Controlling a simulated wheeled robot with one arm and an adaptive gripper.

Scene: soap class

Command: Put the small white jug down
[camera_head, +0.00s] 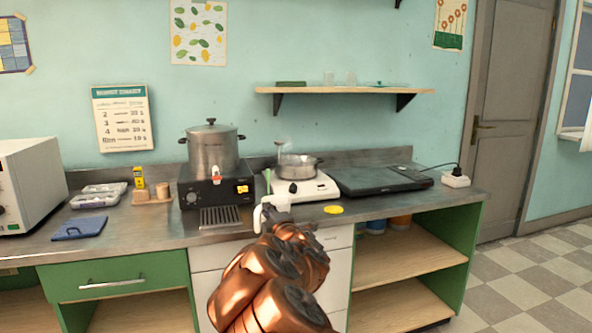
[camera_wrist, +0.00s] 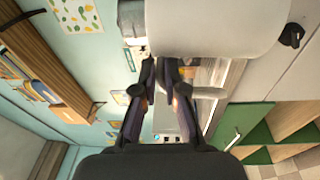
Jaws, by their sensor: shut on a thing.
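In the head view the white jug (camera_head: 275,203) shows at the end of my copper arm, in front of the hot plate near the worktop's front edge. My arm hides part of it. Contact with the worktop (camera_head: 150,228) cannot be told.
A white hot plate (camera_head: 318,188) carries a steaming saucepan (camera_head: 298,168). A big steel pot (camera_head: 212,150) stands on a black heater (camera_head: 188,192) to the left. A dark flat appliance (camera_head: 375,181) lies right. A yellow disc (camera_head: 333,210) lies at the front edge, with bare worktop around it.

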